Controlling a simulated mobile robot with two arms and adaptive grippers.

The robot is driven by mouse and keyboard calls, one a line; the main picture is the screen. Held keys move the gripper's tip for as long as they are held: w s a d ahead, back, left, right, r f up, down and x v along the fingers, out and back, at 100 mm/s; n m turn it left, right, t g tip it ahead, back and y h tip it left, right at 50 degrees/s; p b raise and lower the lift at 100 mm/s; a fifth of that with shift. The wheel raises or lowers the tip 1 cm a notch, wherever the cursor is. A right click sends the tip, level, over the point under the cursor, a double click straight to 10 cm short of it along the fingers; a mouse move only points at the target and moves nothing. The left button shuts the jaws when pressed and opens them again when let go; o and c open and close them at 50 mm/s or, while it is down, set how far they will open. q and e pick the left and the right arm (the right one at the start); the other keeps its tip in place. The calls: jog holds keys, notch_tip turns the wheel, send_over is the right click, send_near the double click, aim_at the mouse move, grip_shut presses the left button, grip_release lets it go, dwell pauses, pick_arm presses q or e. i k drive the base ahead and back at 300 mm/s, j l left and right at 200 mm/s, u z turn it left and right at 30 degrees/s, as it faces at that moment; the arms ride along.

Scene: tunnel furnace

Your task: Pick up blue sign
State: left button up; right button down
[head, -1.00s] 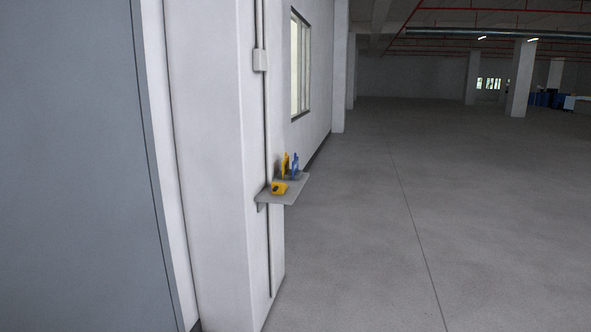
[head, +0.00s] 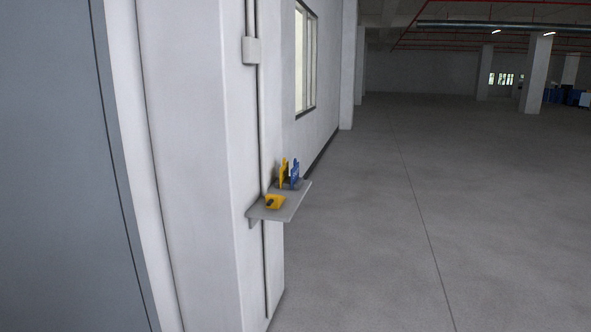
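The blue sign (head: 295,174) is small and stands upright on a grey wall shelf (head: 287,208) in the head view, left of centre. A yellow sign (head: 283,173) stands just left of it, close beside it. A yellow device with a dark part (head: 274,202) lies at the front of the shelf. Neither of my grippers is in view.
The shelf juts from a white wall column (head: 190,150) with a vertical conduit and a small box (head: 251,50). A grey panel (head: 50,170) fills the left. A window (head: 305,60) is behind the shelf. Open concrete floor (head: 430,210) lies to the right, with pillars far back.

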aim_at(294, 171)
jog(key=i+l, duration=0.15)
jog(key=i, duration=0.35)
jog(key=i+l, duration=0.2)
jog(key=i, duration=0.25)
jog(key=i+l+u, duration=0.1)
jog(key=i, duration=0.4)
jog(key=i+l, duration=0.25)
jog(key=i, duration=0.2)
